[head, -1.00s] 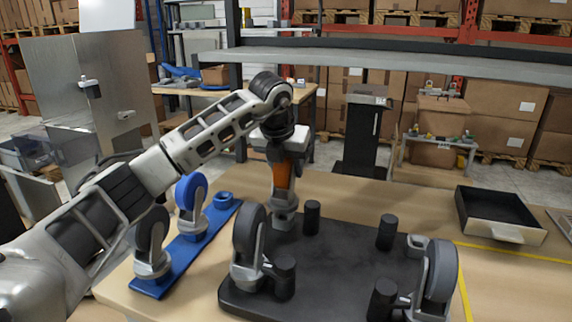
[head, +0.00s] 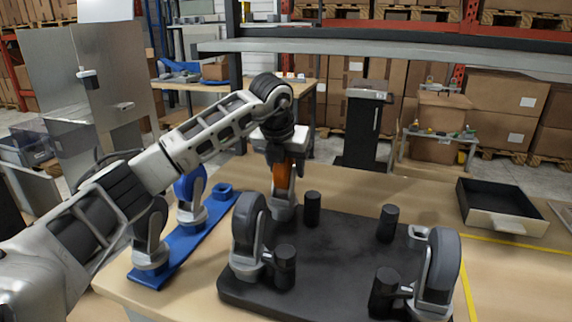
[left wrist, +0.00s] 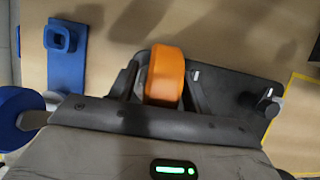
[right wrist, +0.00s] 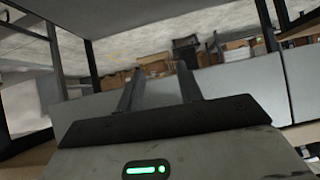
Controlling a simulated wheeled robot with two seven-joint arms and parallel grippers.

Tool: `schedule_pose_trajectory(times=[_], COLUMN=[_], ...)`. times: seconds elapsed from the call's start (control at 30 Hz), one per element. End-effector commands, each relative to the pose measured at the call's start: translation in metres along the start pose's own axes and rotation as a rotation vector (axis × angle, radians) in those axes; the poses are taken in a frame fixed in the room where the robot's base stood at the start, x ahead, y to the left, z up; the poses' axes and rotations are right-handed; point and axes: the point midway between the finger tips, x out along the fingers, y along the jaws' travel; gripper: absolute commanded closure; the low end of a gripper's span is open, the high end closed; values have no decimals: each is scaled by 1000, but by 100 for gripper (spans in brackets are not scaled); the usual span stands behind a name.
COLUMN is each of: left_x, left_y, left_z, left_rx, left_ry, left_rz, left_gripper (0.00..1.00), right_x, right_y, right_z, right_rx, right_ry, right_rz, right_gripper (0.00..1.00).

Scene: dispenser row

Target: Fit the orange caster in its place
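The orange caster (head: 282,176) stands upright at the back left corner of the black base plate (head: 345,262), its grey foot down at the plate. My left gripper (head: 283,158) is above it, pointing down, with its fingers around the upper part of the wheel. In the left wrist view, the orange wheel (left wrist: 165,75) lies between the two fingers, which look spread with narrow gaps beside it. The caster's lower part is hidden there. My right gripper (right wrist: 160,85) is open and empty, seen only in the right wrist view.
Dark grey casters stand on the plate at front left (head: 250,235) and right (head: 440,270), among several black posts. A blue rack (head: 185,245) with a blue caster (head: 190,195) lies to the left. A black drawer tray (head: 500,205) is at the right.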

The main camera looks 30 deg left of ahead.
Motion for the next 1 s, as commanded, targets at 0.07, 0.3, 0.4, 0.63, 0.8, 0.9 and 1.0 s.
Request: schedule_pose_trajectory(times=[0.07,0.3,0.4,0.63,0.8,0.9,1.0], left_x=[-1,0,-4,-41,-84,-108,-128], left_y=[0,0,0,0,0,0,0], left_z=[1,0,0,1,1,1,1], left_rx=[0,0,0,0,1,-1,0], left_ry=[-2,2,0,-6,-7,-7,-5], left_rz=[0,1,0,-1,-2,-1,-1], left_gripper=[33,33,33,33,33,33,33], right_x=[0,0,0,3,4,5,4], right_y=[0,-1,-1,-1,-1,-1,-2], right_z=[0,0,1,4,6,4,2], right_rx=[0,0,0,0,1,2,2], right_ry=[-1,-1,-1,-2,-2,1,8], right_rz=[-1,-1,-1,-2,-3,-4,-5], right_gripper=[64,64,64,64,64,64,64])
